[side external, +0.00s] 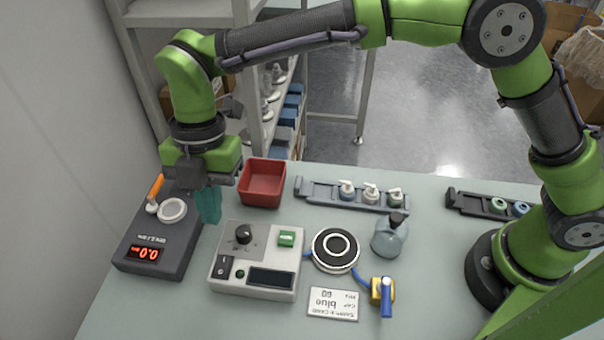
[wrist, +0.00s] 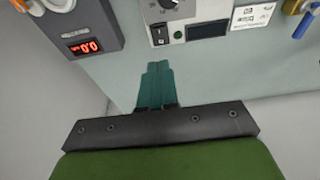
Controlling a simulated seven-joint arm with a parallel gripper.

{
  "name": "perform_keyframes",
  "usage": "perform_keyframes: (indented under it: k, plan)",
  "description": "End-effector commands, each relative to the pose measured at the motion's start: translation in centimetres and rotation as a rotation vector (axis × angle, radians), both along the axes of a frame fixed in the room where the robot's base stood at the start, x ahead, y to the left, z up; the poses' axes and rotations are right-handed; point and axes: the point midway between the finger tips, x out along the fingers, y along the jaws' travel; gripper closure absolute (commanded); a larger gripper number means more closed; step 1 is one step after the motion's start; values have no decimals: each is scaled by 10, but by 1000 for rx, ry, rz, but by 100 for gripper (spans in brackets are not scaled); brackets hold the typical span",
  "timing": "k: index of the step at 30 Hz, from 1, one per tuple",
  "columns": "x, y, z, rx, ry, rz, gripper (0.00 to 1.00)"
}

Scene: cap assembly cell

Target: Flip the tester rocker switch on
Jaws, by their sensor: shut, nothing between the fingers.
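The tester (side external: 232,290) is a pale grey box on the table with a black knob, a green block or button and a dark display (side external: 270,278). Its black rocker switch (side external: 224,265) is on the front left of the top; it also shows in the wrist view (wrist: 160,34). I cannot tell which way the rocker is tilted. A small round green lamp or button (side external: 240,274) sits beside it. My gripper (side external: 209,220) has teal fingers, shut and empty, behind and left of the tester, apart from the switch. In the wrist view the fingertips (wrist: 158,66) point toward the switch.
A dark scale (side external: 150,262) reading 0.0 stands left, with an orange-handled tool on it. A red bin (side external: 262,183) stands behind the tester. Right of it are a round black-and-white pad (side external: 335,265), a grey bottle (side external: 390,238), a card (side external: 333,304) and a yellow-blue valve (side external: 384,292).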

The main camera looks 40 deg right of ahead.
Motion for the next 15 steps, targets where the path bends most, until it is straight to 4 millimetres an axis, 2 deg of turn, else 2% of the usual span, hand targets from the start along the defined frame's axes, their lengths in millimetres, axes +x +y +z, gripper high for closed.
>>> perform_keyframes:
  k: [1, 6, 12, 15]
  plan:
    - [-3, 2, -13, -3, 5, 1, 100]
    - [-9, 8, -48, -4, 4, 1, 100]
    - [-9, 7, -81, -4, 4, -1, 100]
    - [-7, 7, -90, -2, 3, -2, 100]
